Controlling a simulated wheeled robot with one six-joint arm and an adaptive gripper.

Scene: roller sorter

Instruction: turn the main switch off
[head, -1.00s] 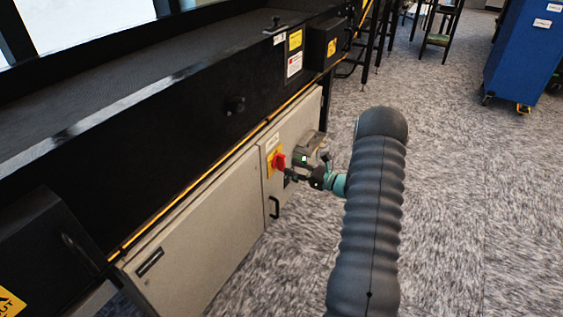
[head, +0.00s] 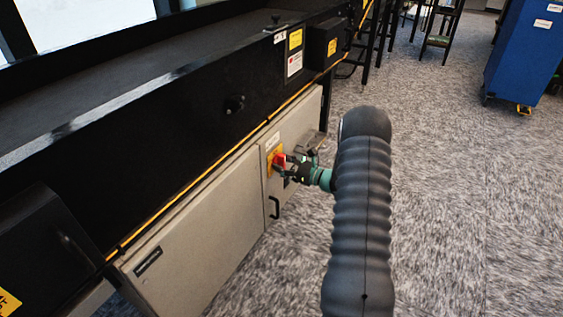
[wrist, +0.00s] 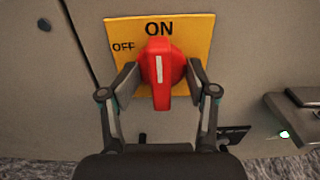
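The main switch is a red rotary knob (wrist: 161,72) on a yellow plate (wrist: 201,24) marked ON at the top and OFF at the upper left. Its white mark stands upright, in line with ON. In the head view the red knob (head: 280,160) shows on the grey cabinet, partly covered by my gripper (head: 289,164). In the wrist view my gripper (wrist: 160,80) is open, with one finger on each side of the knob. The left finger is close to the knob; I cannot tell whether either finger touches it.
The grey cabinet (head: 200,225) sits under the black conveyor side (head: 180,140). A black door handle (head: 274,207) is below the switch. A grey box-like part (wrist: 295,112) juts out right of the switch. A blue cabinet (head: 525,55) stands far right.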

